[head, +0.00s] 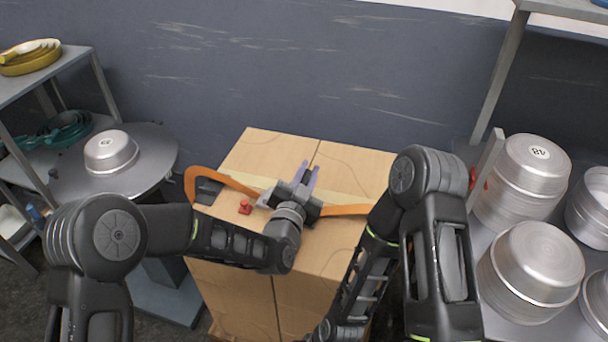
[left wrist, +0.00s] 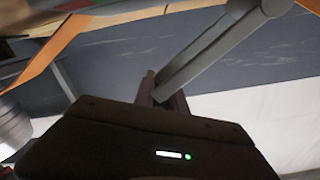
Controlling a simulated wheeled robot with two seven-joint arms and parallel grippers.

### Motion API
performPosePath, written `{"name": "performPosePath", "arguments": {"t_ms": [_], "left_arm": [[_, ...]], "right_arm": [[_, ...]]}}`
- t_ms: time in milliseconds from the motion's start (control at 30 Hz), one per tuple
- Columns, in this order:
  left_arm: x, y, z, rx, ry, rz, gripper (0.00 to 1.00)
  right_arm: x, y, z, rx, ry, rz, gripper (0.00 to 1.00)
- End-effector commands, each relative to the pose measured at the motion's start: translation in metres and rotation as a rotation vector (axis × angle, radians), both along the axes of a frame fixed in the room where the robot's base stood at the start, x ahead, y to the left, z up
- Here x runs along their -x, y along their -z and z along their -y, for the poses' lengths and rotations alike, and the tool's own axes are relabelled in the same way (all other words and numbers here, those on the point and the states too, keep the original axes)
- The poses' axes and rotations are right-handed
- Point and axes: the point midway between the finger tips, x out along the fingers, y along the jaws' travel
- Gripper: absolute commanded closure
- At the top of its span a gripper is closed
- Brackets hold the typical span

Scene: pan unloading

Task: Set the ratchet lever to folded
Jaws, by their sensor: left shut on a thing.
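An orange strap (head: 348,210) crosses the top of the cardboard boxes, with a grey ratchet (head: 270,196) in the middle of the top. My left gripper (head: 305,171) is at the ratchet and covers much of it. In the left wrist view its fingers (left wrist: 160,92) are shut where the grey bars of the ratchet lever (left wrist: 205,52) begin, and the bars slant up to the right. The lever's exact angle is hard to tell in the head view. My right arm comes down at the right of the boxes, and its gripper is not seen.
The boxes (head: 240,285) stand against a dark wall. A small red object (head: 245,207) lies on top, left of the ratchet. A round table (head: 150,165) with a metal pan (head: 110,152) stands left. Stacked pans (head: 531,272) crowd the right.

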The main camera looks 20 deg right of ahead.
Motion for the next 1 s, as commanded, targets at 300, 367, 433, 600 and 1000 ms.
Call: {"name": "performPosePath", "arguments": {"t_ms": [300, 367, 433, 600, 1000], "left_arm": [[0.0002, 0.0007, 0.0003, -0.009, 0.000, 0.005, 1.00], [0.0002, 0.0007, 0.0003, -0.009, 0.000, 0.005, 1.00], [0.0002, 0.0007, 0.0003, -0.008, 0.000, 0.004, 0.81], [0.0002, 0.0008, 0.0003, -0.008, 0.000, 0.004, 0.67], [0.0033, 0.0011, -0.0015, -0.008, 0.001, 0.004, 0.62]], "right_arm": [[0.0000, 0.0011, 0.0000, 0.000, 0.000, 0.000, 0.64], [0.0000, 0.0011, 0.0000, 0.000, 0.000, 0.000, 0.64], [0.0000, 0.0011, 0.0000, 0.000, 0.000, 0.000, 0.64], [0.0000, 0.0012, 0.0000, 0.000, 0.000, 0.000, 0.64], [0.0000, 0.0019, 0.0000, 0.000, 0.000, 0.000, 0.64]]}}
